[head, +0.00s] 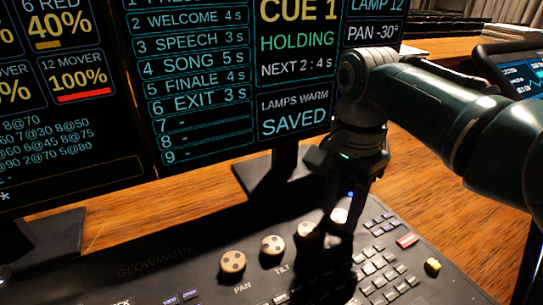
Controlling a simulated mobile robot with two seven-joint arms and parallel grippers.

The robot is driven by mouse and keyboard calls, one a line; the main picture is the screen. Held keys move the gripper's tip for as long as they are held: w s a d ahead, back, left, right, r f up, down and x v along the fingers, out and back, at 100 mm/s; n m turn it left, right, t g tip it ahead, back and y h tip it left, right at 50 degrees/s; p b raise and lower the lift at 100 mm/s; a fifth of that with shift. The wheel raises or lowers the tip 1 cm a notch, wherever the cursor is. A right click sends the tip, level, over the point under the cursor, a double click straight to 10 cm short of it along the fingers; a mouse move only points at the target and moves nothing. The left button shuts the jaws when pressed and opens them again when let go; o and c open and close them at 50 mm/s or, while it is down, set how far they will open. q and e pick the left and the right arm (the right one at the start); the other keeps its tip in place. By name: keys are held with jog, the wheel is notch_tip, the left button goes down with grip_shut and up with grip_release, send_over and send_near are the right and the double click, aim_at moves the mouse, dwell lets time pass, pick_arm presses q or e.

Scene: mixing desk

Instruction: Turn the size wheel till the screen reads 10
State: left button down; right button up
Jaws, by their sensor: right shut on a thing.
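My right gripper (349,192) comes down from above onto the desk and is shut on the rightmost wheel (340,216) of a row of pale round wheels. That wheel's label is in shadow and behind the gripper, so I cannot read whether it is the size wheel. The screen (205,80) shows "LAMP 12" and "PAN -30°" at its right side. No size figure shows; my right arm covers the area below the pan line. My left gripper is out of view.
The other wheels are the pan wheel (233,262), the tilt wheel (272,244) and a third wheel (306,231) close beside my gripper. Several keys (380,262) and a yellow button (433,265) lie to the right. A second screen (55,100) stands at left.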

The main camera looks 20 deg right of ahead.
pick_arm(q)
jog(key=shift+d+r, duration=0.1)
pick_arm(e)
grip_shut()
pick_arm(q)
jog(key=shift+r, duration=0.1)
pick_arm(e)
jog(key=shift+r, duration=0.1)
pick_arm(q)
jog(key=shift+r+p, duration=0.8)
jog(key=shift+p, duration=0.2)
pick_arm(e)
jog(key=n, duration=0.2)
jog(key=shift+n, duration=0.4)
jog(key=shift+n+p, duration=0.45)
jog(key=shift+n, duration=0.65)
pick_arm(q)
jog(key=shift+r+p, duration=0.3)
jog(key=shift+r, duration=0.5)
pick_arm(e)
jog(key=shift+n, duration=1.2)
jog(key=shift+n, duration=0.3)
jog(key=o, duration=1.1)
grip_release()
